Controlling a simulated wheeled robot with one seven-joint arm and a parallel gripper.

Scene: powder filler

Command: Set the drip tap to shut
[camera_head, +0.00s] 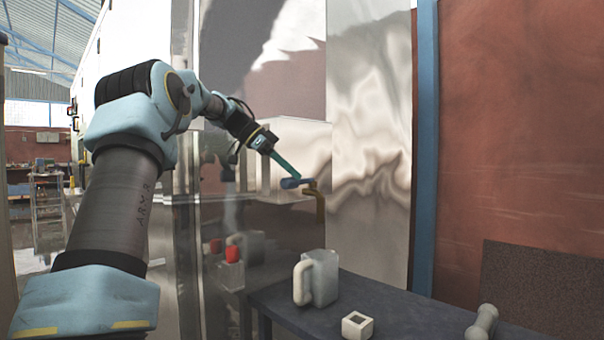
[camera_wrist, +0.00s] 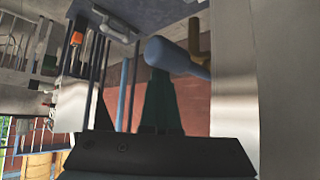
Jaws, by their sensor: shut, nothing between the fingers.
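The drip tap has a brass body (camera_head: 320,206) with a blue lever (camera_head: 292,183) on top, in front of the shiny metal panel. The lever lies roughly level and points left from the body in the head view. In the wrist view the blue lever (camera_wrist: 178,57) crosses just beyond the fingers, with part of the brass body (camera_wrist: 200,35) behind it. My gripper (camera_head: 297,177) is shut and empty, its teal fingers slanting down to the lever. Its fingertips (camera_wrist: 159,72) also show in the wrist view, right at the lever. I cannot tell whether they touch it.
Below the tap, a dark table (camera_head: 400,316) holds a grey jug (camera_head: 324,278), a small white box (camera_head: 357,325) and a pale dumbbell-shaped object (camera_head: 482,322). A blue post (camera_head: 426,150) and a red wall (camera_head: 520,130) stand to the right. The metal panel (camera_head: 365,130) is close behind the tap.

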